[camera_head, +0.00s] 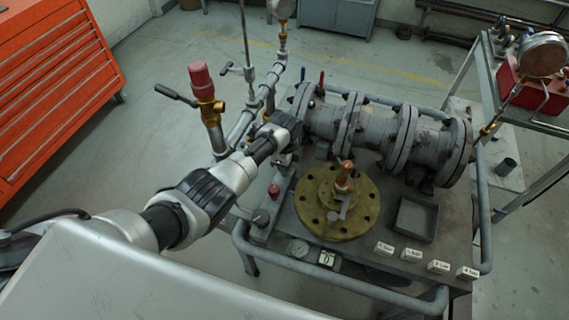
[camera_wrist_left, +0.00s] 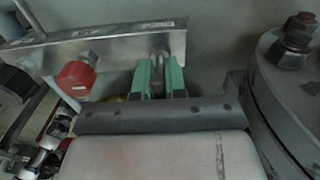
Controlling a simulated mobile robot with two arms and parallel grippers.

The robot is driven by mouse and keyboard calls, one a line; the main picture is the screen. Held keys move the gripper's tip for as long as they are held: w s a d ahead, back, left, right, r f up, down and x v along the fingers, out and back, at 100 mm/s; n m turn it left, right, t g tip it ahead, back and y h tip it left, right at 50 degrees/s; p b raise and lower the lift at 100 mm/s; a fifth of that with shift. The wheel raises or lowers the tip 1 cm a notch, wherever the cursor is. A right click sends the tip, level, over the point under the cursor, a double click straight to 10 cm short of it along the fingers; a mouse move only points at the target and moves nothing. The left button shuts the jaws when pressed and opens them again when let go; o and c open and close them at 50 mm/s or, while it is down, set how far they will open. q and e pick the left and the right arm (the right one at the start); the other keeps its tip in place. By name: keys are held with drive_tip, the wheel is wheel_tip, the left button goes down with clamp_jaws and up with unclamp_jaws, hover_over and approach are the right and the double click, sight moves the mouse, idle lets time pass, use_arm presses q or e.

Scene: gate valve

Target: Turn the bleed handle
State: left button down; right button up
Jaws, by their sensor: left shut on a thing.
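A red cap (camera_wrist_left: 78,76) sits just left of the fingers. In the head view my left gripper (camera_head: 287,130) is at the left end of the grey flanged pipe (camera_head: 375,130). The gripper and wrist hide the handle there. My right gripper is in neither view.
A brass flange (camera_head: 365,215) with a stem lies on the bench in front of the pipe, beside a grey tray (camera_head: 415,218) and small label blocks (camera_head: 438,266). A red-topped valve (camera_head: 203,85) stands left of my arm. A large flange (camera_wrist_left: 290,95) is close on the right.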

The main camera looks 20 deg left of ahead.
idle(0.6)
use_arm(q)
drive_tip(key=c, duration=1.2)
unclamp_jaws()
